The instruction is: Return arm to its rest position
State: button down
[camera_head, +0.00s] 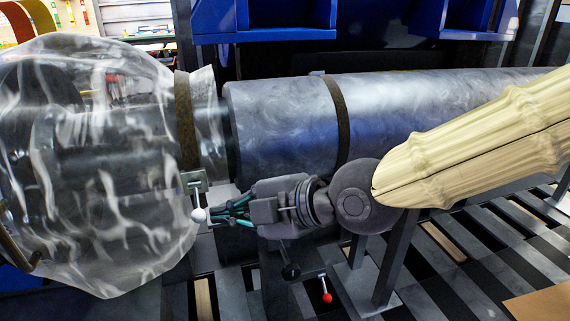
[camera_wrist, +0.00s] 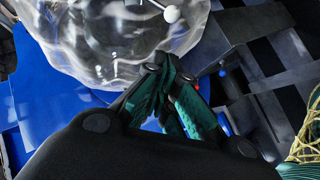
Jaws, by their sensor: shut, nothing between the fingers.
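My gripper (camera_head: 222,211) reaches in from the right, low in front of the motor casing. Its green-padded fingers are shut with nothing between them, and it also shows in the wrist view (camera_wrist: 170,85). The fingertips are close to a lever with a white ball knob (camera_head: 199,215) on a small bracket; I cannot tell whether they touch it. The knob also shows at the top of the wrist view (camera_wrist: 171,14). My arm wears a cream ribbed sleeve and crosses the right side of the head view.
A long grey metal cylinder (camera_head: 275,115) with dark bands lies behind my arm. A clear plastic wrap (camera_head: 90,170) bulges at the left. A red knob (camera_head: 327,298) and a black knob (camera_head: 290,271) stand below. Blue bins (camera_head: 265,25) hang above. The floor is slatted.

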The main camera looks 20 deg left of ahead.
jog(key=w+d+f+m+h, duration=0.1)
jog(key=w+d+f+m, duration=0.15)
jog(key=f, duration=0.45)
jog(key=w+d+f+m+h, duration=0.1)
jog(key=w+d+f+m, duration=0.1)
jog(key=f+m, duration=0.35)
jog(key=s+d+f+m+h, duration=0.15)
jog(key=d+f+m, duration=0.3)
jog(key=f, duration=0.55)
jog(key=s+d+f+m+h, duration=0.1)
jog(key=d+f+m+h, duration=0.15)
jog(key=d+f, duration=0.55)
jog(key=s+d+f+m+h, duration=0.1)
jog(key=d+f+m, duration=0.3)
jog(key=f, duration=0.8)
jog(key=s+d+f+m+g+h, duration=0.1)
jog(key=s+d+f+m+h, duration=0.3)
jog(key=s+d+f, duration=0.55)
jog(key=s+d+f+m+g+h, duration=0.1)
jog(key=s+d+f+m, duration=0.55)
jog(key=d, duration=0.55)
notch_tip(320, 180, up, 14)
jog(key=w+p, duration=0.1)
jog(key=p, duration=1.3)
jog(key=shift+a+f+n, duration=0.1)
jog(key=shift+n, duration=0.15)
